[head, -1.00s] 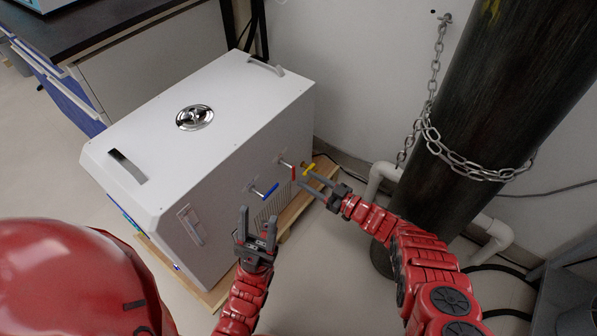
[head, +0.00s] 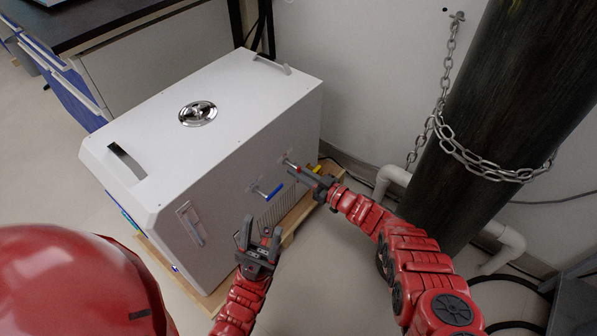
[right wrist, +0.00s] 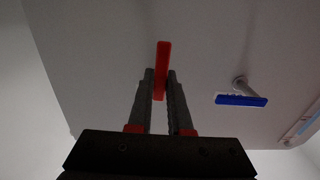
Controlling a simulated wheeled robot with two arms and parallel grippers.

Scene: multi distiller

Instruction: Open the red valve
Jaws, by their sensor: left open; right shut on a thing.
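The red valve handle (right wrist: 162,62) stands upright in the right wrist view, on the white distiller's (head: 165,195) side. My right gripper (right wrist: 160,78) is shut on it, with a finger on either side and the upper part of the handle sticking out beyond the tips. In the head view my right gripper (head: 303,172) covers most of the red handle. The blue valve (head: 272,192) is just left of and below it; it also shows in the right wrist view (right wrist: 241,100). My left gripper (head: 260,232) is open and empty, below the blue valve.
A dark gas cylinder (head: 520,95) with a chain (head: 475,160) and white pipes (head: 395,178) stand to the right. The distiller rests on a wooden pallet (head: 208,302). Floor in front is clear.

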